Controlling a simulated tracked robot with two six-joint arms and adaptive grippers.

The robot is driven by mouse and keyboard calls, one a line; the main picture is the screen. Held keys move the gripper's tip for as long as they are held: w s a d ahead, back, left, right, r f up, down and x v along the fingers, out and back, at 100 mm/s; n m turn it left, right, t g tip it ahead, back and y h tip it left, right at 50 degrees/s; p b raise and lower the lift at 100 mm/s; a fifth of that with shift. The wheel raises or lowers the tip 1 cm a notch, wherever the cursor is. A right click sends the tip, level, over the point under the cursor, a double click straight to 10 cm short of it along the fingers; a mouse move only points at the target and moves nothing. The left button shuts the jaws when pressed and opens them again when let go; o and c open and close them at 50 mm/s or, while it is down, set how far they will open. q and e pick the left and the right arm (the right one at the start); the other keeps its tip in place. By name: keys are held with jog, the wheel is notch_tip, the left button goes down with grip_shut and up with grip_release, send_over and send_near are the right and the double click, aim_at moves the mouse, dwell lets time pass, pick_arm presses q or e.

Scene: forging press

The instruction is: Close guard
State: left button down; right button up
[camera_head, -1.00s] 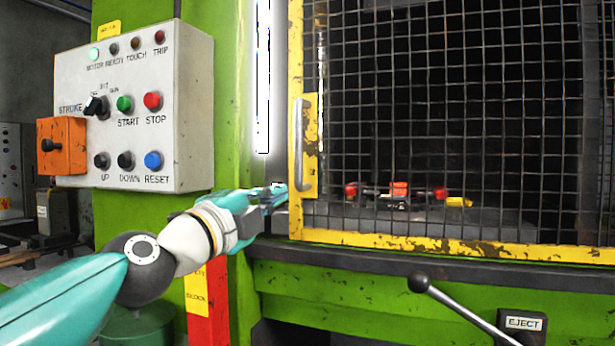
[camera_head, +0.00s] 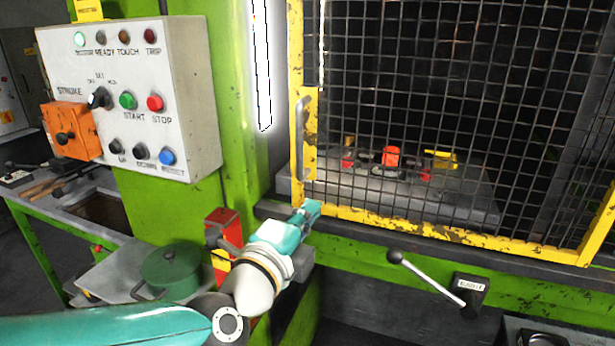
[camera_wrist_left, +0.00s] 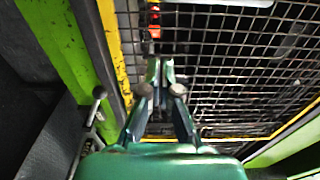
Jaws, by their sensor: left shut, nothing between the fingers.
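The guard is a black wire mesh in a chipped yellow frame (camera_head: 400,218), standing across the press opening. I cannot tell whether it is fully against the press. Its grey bar handle (camera_head: 301,125) is upright on a yellow plate at the left edge. My left gripper (camera_head: 312,208) is shut and empty at the guard's lower left corner, below the handle. I cannot tell whether it touches the frame. In the left wrist view the shut fingers (camera_wrist_left: 155,72) point at the mesh (camera_wrist_left: 215,85). My right gripper is out of view.
A control box (camera_head: 130,100) with buttons and an orange switch is on the green column at left. A knobbed lever (camera_head: 425,272) by the EJECT label sticks out below the guard. A green pot (camera_head: 170,270) stands at lower left. Red and yellow parts lie behind the mesh.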

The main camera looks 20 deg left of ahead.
aim_at(337, 176)
pick_arm(q)
jog(key=w, duration=1)
jog(key=shift+d+f, duration=0.15)
jog(key=shift+d, duration=0.05)
jog(key=a, duration=0.1)
jog(key=s+a, duration=0.1)
jog(key=a, duration=0.1)
jog(key=shift+s+a, duration=0.15)
jog(key=shift+a, duration=0.15)
jog(key=shift+b, duration=0.35)
